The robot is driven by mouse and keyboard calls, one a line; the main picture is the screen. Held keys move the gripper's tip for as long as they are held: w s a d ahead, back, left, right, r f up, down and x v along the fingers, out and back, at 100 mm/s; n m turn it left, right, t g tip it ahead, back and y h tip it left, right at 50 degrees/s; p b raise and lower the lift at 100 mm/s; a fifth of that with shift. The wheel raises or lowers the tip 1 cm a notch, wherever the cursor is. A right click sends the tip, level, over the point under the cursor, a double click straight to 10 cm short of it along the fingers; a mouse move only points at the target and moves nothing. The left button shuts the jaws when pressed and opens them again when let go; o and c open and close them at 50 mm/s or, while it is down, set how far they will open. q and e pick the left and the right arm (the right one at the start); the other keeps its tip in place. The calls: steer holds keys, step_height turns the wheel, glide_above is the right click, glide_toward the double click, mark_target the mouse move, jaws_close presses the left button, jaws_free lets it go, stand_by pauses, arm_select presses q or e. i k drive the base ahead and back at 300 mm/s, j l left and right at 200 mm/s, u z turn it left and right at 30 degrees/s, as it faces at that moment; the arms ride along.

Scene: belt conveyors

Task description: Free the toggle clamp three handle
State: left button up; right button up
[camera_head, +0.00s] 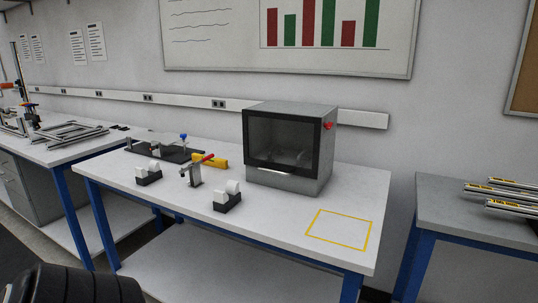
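A small metal toggle clamp (193,173) stands upright on the white table (270,217), left of the middle. Its red-tipped handle (208,158) points up and to the right, close in front of a yellow piece (220,163). Whether the handle touches the yellow piece I cannot tell. No marking shows which clamp is number three. Behind it lies a dark plate (160,148) with a blue knob (183,136). Neither of my grippers is in view.
Black holders with white rolls stand left (149,178) and right (228,205) of the clamp. A grey box with a dark window (288,142) stands behind to the right. A yellow outlined rectangle (340,230) is empty. Metal bars (510,190) lie on the right bench.

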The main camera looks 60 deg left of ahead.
mark_target(211, 156)
steer(key=u, duration=0.95)
steer(key=j+u, duration=0.1)
steer(key=u, duration=0.25)
steer(key=j+u, duration=0.1)
steer(key=u, duration=0.6)
steer(key=i+j, duration=0.4)
steer(key=j, duration=0.15)
steer(key=z, duration=0.45)
steer(key=j+z, duration=0.15)
steer(key=z, duration=0.25)
steer(key=j+z, duration=0.1)
steer(key=z, duration=0.35)
steer(key=j+z, duration=0.1)
steer(key=z, duration=0.3)
steer(key=j+z, duration=0.35)
steer(key=k+j+z, duration=0.15)
steer(key=j+z, duration=0.25)
steer(key=k+j+z, duration=0.4)
steer(key=z, duration=0.15)
steer(key=k+j+z, duration=0.35)
steer(key=k+j, duration=0.2)
steer(key=k, duration=0.05)
